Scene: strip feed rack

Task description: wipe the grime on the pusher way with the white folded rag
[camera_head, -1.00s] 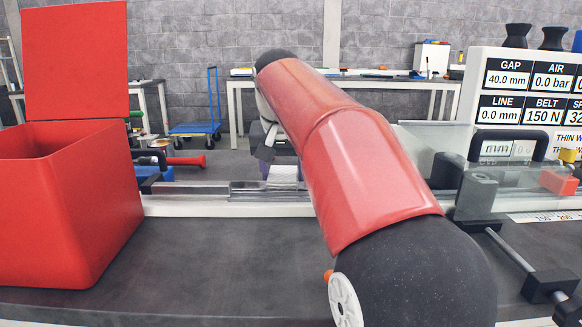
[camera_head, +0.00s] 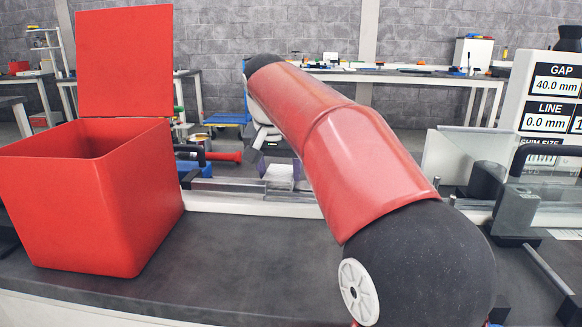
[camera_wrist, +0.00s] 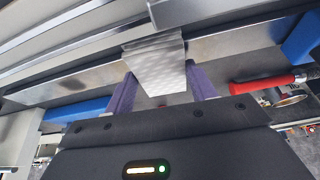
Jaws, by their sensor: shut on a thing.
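My gripper (camera_wrist: 161,90), with purple fingers, is shut on the white folded rag (camera_wrist: 157,68), whose lower face hangs between the fingertips. In the head view the rag (camera_head: 279,172) is a small pale patch left of my red arm. The pusher way appears as a long shiny metal strip (camera_wrist: 70,83) in the wrist view. The rag's far end lies over it against a metal block (camera_wrist: 180,12); I cannot tell whether it presses on the surface. In the head view the metal way (camera_head: 232,188) runs left to right. No grime can be made out; the rag and my arm may hide it.
An open red bin (camera_head: 95,215) stands at left. A red-handled tool (camera_wrist: 265,83) and blue parts (camera_wrist: 75,110) lie near my gripper in the wrist view. Clear guards (camera_head: 450,160) and a black handle (camera_head: 540,150) stand right. The dark front bench top (camera_head: 240,250) is clear.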

